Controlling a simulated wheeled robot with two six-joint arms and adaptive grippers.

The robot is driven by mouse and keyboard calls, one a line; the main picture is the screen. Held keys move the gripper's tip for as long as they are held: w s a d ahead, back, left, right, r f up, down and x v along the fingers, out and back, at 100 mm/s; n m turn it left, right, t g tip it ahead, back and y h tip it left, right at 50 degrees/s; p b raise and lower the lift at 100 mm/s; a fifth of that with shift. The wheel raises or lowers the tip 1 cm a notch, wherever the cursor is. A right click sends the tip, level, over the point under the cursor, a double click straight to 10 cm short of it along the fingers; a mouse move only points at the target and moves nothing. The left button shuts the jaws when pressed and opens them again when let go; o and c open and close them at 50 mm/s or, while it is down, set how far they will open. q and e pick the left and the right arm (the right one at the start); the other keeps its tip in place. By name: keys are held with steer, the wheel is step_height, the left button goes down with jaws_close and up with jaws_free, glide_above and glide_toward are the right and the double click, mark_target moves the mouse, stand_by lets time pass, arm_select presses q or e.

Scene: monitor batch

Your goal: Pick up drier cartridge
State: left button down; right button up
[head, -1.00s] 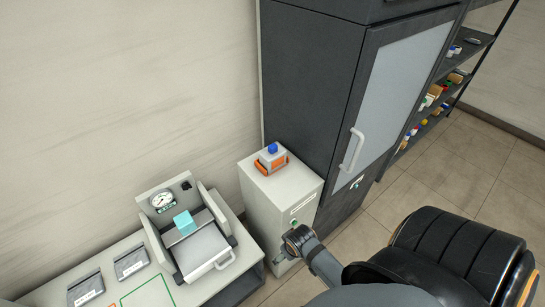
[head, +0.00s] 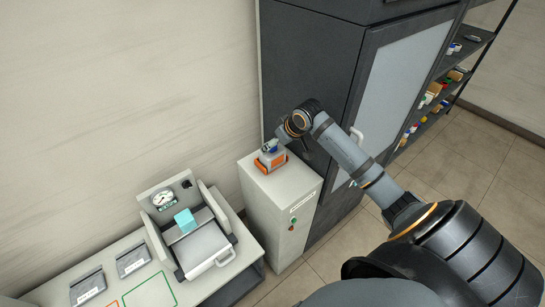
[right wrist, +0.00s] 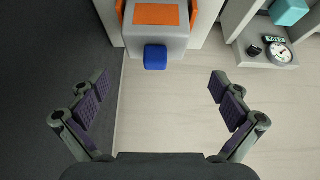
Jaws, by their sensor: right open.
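A grey and orange unit with a blue knob (head: 271,163) stands on top of a white cabinet. It looks like the drier cartridge, though no label confirms this. My right gripper (head: 287,133) is above and just behind it, partly overlapping the knob in the head view. In the right wrist view my right gripper (right wrist: 158,88) is open and empty, its fingers spread wide. The blue knob (right wrist: 155,57) is ahead, between the finger lines and beyond the tips; the grey body and orange panel (right wrist: 156,14) lie farther up. My left gripper is not in view.
The white cabinet (head: 266,208) has green and red buttons on its front. A tall dark cabinet (head: 312,75) stands close behind at right. A gauge device (head: 162,198) holding a teal block (head: 184,218) is on the bench at left, beside two grey plates.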

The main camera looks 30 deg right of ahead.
mark_target(272, 154)
steer(key=x, duration=0.4)
steer(key=shift+w+d, duration=0.2)
steer(key=shift+w, duration=0.4)
steer(key=shift+p+x, duration=0.4)
steer(key=shift+x, duration=2.4)
steer(key=shift+s+f, duration=0.1)
steer(key=shift+s, duration=0.2)
steer(key=shift+c, duration=1.3)
steer(key=c, duration=1.1)
